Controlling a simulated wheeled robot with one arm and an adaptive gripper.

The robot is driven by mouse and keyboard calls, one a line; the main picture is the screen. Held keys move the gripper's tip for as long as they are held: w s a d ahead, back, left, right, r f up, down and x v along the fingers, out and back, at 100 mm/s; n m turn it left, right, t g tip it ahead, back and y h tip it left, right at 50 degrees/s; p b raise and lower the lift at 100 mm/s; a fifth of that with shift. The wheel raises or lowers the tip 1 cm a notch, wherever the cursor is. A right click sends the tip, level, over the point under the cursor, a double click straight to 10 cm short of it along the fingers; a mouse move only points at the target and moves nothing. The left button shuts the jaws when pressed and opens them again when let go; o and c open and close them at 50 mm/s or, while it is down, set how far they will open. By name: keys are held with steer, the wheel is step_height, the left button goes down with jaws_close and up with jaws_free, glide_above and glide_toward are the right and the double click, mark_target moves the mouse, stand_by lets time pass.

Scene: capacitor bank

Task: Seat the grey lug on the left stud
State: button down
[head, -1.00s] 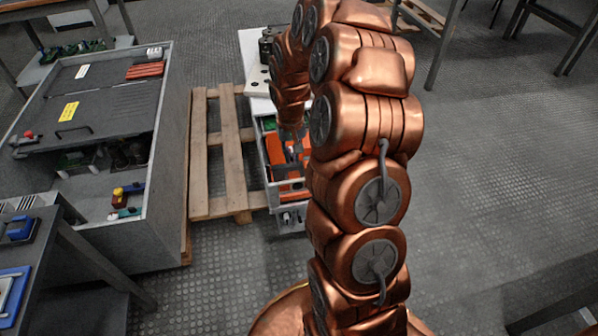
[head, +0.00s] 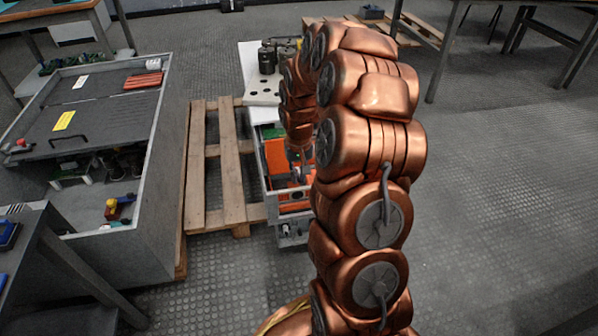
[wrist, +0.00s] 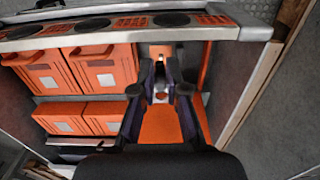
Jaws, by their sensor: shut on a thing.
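My gripper (wrist: 160,92) points down into the open front of the cabinet, over an orange panel (wrist: 160,126) in the wrist view. Its two dark fingers are close together on a small thing between their tips. The fingers hide most of it, so I cannot tell whether it is the grey lug. In the head view the gripper (head: 299,172) is small and partly behind my arm. Dark cylindrical cans (head: 267,57) stand on the cabinet's white top (head: 257,88). I cannot make out the left stud or a separate grey lug.
Several orange boxes (wrist: 105,72) fill the left of the cabinet in the wrist view. A wooden pallet (head: 231,175) and a grey bench cabinet (head: 150,190) stand to the left. Floor at right is open.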

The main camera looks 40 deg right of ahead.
steer(key=shift+f+b, duration=1.9)
steer(key=shift+f, duration=2.3)
steer(key=shift+s+p, duration=0.1)
steer(key=shift+p, duration=0.55)
steer(key=shift+f, duration=0.7)
steer(key=c, duration=1.1)
jaws_free()
steer(key=shift+r, duration=0.1)
